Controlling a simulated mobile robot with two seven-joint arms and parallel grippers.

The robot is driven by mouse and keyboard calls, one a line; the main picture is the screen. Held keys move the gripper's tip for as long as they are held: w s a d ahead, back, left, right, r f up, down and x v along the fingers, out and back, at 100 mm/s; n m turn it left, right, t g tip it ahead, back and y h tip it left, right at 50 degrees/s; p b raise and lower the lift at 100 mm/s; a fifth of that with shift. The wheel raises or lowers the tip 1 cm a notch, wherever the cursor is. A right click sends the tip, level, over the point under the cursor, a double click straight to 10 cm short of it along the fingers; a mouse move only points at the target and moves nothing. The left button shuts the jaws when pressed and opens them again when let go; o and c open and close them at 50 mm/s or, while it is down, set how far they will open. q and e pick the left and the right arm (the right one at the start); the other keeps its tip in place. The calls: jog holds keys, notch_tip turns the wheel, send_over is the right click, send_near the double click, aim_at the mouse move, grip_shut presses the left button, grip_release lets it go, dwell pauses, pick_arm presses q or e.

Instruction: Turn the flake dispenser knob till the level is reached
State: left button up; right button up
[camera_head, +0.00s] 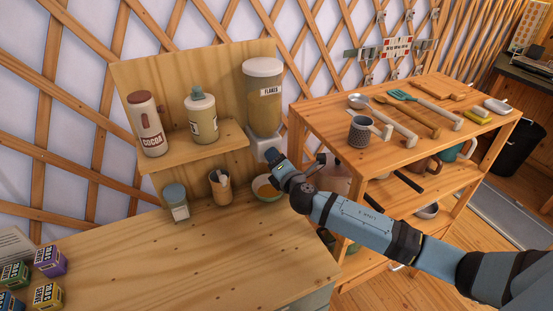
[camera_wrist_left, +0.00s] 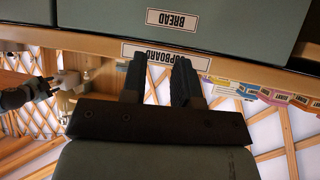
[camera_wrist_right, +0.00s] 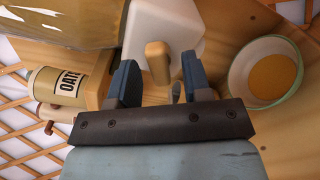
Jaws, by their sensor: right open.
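The flake dispenser (camera_head: 264,100), a clear jar labelled FLAKES with a white lid, stands on a white base (camera_head: 262,146) at the right end of the shelf. In the right wrist view, its wooden knob (camera_wrist_right: 158,62) sticks out from the white base (camera_wrist_right: 165,25), between the fingertips of my open right gripper (camera_wrist_right: 160,78). I cannot tell whether they touch it. A bowl (camera_head: 267,188) with tan contents is below the dispenser, partly hidden by my right gripper (camera_head: 274,160); it also shows in the right wrist view (camera_wrist_right: 268,72). My left gripper (camera_wrist_left: 158,75) is open and empty.
A cocoa bottle (camera_head: 147,125) and an oats container (camera_head: 201,115) share the shelf. A small jar (camera_head: 175,202) and a cup (camera_head: 220,187) stand on the counter (camera_head: 200,262). A utensil rack (camera_head: 420,140) is to the right. A BREAD panel (camera_wrist_left: 170,18) is near my left gripper.

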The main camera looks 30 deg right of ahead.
grip_shut()
jog(key=shift+m, duration=0.3)
jog(key=shift+m+b, duration=1.4)
jog(key=shift+m, duration=1.2)
grip_release()
